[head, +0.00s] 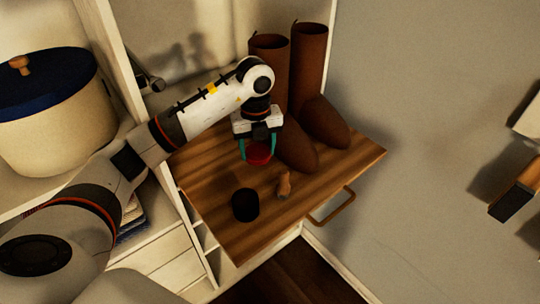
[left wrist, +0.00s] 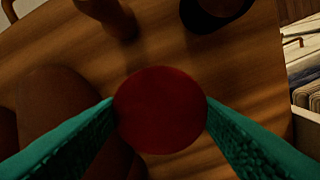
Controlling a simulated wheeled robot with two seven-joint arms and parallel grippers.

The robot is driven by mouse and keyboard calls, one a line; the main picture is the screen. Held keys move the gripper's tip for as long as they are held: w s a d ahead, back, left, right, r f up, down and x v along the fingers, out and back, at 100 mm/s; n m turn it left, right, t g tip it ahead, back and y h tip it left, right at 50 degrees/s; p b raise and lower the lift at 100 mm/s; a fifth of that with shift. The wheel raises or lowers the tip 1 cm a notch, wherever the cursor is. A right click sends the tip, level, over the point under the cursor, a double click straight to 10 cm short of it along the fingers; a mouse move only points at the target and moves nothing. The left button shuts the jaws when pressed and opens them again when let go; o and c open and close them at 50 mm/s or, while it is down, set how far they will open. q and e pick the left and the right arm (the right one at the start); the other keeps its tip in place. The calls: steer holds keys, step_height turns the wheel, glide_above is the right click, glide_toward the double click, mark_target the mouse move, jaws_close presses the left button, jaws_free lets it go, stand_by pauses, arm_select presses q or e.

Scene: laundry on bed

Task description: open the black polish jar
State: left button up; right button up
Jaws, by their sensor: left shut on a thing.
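The black polish jar (head: 245,204) stands upright on the wooden board, near its front left. It also shows at the top edge of the left wrist view (left wrist: 228,18), partly cut off, with a brownish round top inside a black edge; I cannot tell if it is open. My left gripper (head: 259,146) is shut on a round red thing (head: 259,157), held between its teal fingers behind the jar and apart from it. The red thing shows as a disc in the left wrist view (left wrist: 160,110); I cannot tell if it is a lid or a whole jar. My right gripper is not in view.
Two tall brown boots (head: 308,80) stand at the back of the wooden board (head: 350,165). A small wooden object (head: 284,185) lies right of the jar. A handle (head: 332,206) sits at the board's right front edge. A cream pot with blue lid (head: 50,110) is at left.

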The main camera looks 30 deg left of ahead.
mark_target(259, 176)
arm_select(q)
step_height(259, 176, down, 4)
steer(key=shift+r+p, duration=0.25)
steer(key=shift+p, duration=0.1)
step_height(259, 176, down, 3)
steer(key=shift+r+p, duration=0.1)
steer(key=shift+p, duration=0.35)
steer(key=shift+f, duration=0.45)
steer(key=shift+f, duration=0.1)
steer(key=shift+f, duration=0.15)
steer(key=o, duration=1.1)
